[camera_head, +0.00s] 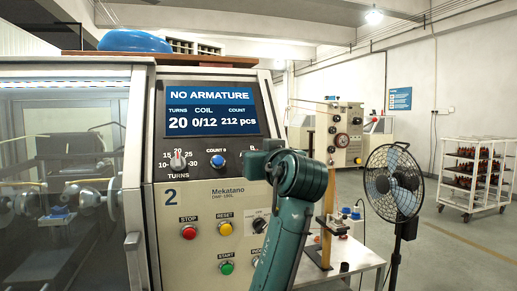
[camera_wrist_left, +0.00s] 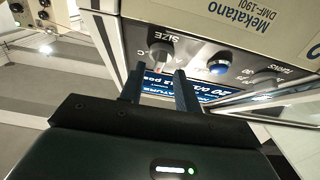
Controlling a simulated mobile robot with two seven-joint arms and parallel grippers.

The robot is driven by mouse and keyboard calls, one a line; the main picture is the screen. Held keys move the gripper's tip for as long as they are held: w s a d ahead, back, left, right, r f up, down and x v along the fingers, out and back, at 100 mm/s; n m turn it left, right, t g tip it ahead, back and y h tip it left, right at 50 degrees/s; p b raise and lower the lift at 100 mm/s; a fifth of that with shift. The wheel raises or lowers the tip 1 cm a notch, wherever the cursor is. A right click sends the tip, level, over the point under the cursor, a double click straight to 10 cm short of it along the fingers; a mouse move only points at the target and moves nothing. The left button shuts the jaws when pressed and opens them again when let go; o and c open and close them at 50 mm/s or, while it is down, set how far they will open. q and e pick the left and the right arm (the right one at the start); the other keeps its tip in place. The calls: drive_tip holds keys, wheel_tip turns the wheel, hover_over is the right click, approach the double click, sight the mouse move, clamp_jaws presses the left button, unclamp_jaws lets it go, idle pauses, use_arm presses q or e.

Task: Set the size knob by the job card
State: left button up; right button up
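The size knob (camera_wrist_left: 160,55) shows in the left wrist view, on the machine's front panel under the label SIZE, with a letter C beside it. My left gripper (camera_wrist_left: 159,76) is open. Its two fingertips are apart, one to each side of the knob and close to it; I cannot tell whether they touch it. In the head view my left gripper (camera_head: 259,162) covers the size knob, and only a letter B shows above it. The knob's setting is not readable. I cannot make out a job card. My right gripper is not in view.
The display (camera_head: 210,108) reads NO ARMATURE, turns 20, coil 0/12, count 212 pcs. Stop (camera_head: 188,232) and reset (camera_head: 224,230) buttons sit below. A fan (camera_head: 393,183) stands to the right.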

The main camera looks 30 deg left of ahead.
use_arm(q)
drive_tip(key=shift+x, duration=1.15)
drive_tip(key=shift+c, duration=0.5)
drive_tip(key=c, duration=0.5)
